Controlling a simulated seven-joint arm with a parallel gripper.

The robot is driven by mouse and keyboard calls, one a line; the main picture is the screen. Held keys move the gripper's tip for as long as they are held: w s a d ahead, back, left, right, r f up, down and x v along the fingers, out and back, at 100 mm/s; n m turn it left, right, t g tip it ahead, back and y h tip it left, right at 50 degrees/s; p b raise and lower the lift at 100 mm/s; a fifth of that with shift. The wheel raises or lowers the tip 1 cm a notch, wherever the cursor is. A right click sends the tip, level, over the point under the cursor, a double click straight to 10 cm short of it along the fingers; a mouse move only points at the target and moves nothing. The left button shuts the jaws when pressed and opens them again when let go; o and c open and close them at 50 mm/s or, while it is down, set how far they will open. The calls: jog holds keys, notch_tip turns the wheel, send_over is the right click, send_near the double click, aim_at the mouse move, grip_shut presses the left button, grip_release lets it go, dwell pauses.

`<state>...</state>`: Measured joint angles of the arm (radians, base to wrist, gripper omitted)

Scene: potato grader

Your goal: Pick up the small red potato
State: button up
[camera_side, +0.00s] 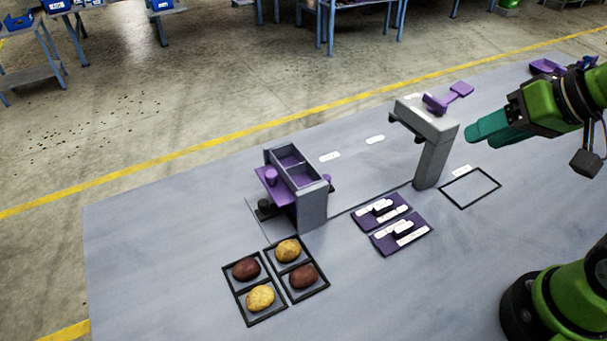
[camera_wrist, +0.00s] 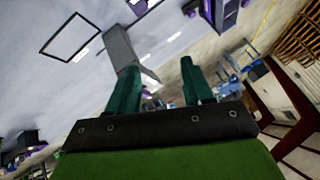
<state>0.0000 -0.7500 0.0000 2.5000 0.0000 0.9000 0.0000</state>
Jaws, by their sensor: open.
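Two red-brown potatoes lie in the framed tray (camera_side: 253,318) at the front of the table in the side view. One red potato (camera_side: 246,269) is in the back left compartment and the other red potato (camera_side: 303,276) is in the front right one. They look close in size, and I cannot tell surely which is smaller. My gripper (camera_side: 474,137) is high at the right, far from both potatoes. In the wrist view my gripper (camera_wrist: 159,68) has its two teal fingers apart with nothing held between them. No potato can be made out there.
Two yellow potatoes (camera_side: 288,250) (camera_side: 260,298) fill the tray's other compartments. Behind it stands a grey and purple bin unit (camera_side: 313,207). A grey post (camera_side: 432,160) stands between my gripper and the tray, near purple panels (camera_side: 402,237). An empty black outline (camera_side: 470,187) marks the table.

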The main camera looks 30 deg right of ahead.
jog(key=shift+o, duration=0.4)
jog(key=o, duration=0.5)
jog(key=shift+o, duration=0.2)
jog(key=n+g, duration=0.4)
jog(key=n, duration=0.4)
send_over(245, 266)
jog(key=s+d, duration=0.2)
notch_tip(245, 266, down, 17)
jog(key=shift+h, duration=0.4)
jog(key=shift+a+x, duration=0.2)
jog(key=shift+x, duration=0.9)
jog(key=shift+a+x, duration=0.2)
jog(key=shift+x, duration=0.95)
jog(key=shift+a+x, duration=0.2)
jog(key=shift+x, duration=0.9)
